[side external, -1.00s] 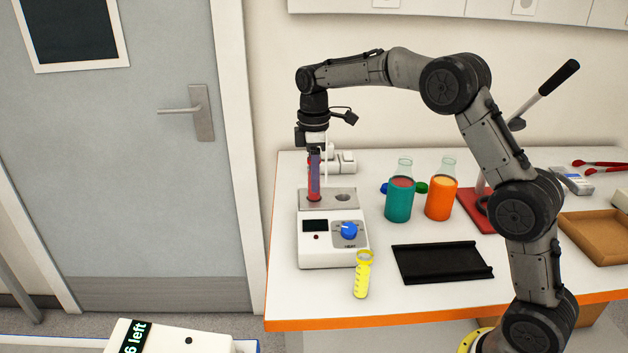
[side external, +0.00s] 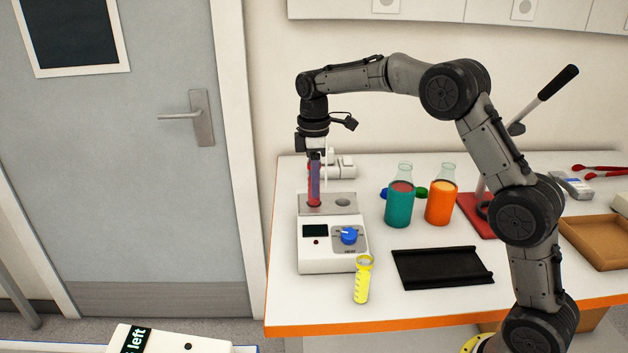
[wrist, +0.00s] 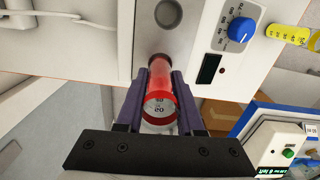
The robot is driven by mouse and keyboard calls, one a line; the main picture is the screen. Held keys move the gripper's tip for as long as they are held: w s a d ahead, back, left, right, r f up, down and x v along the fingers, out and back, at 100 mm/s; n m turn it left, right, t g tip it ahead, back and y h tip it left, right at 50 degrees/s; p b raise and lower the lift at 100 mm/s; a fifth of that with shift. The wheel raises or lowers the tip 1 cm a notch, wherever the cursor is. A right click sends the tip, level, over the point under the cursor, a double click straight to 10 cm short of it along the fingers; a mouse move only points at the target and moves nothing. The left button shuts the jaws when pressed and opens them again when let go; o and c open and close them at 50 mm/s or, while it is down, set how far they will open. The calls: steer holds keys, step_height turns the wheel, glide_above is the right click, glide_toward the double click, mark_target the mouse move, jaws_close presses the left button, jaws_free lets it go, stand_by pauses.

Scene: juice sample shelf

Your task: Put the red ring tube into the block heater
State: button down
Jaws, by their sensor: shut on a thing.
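The red ring tube (wrist: 160,88) is clear with red liquid and a red band near its mouth. My gripper (side external: 314,172) is shut on it, with a dark finger on either side in the wrist view (wrist: 160,85). The tube stands about upright over the block heater (side external: 333,250), a white box with a grey metal top, a dark display and a blue dial. The tube's lower end is at the left hole of the metal top; how deep it sits is hard to tell. The right hole (side external: 343,202) is empty; it also shows in the wrist view (wrist: 173,14).
A yellow tube (side external: 362,280) stands in front of the heater. Teal (side external: 399,206) and orange (side external: 440,205) bottles stand to its right, with a black tray (side external: 442,268) before them. A white device (side external: 343,165) is behind the heater.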

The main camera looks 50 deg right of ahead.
steer(key=shift+f, duration=1.8)
stand_by(0.5)
steer(key=shift+r, duration=2)
steer(key=shift+f, duration=1.95)
stand_by(0.5)
steer(key=shift+r, duration=1.95)
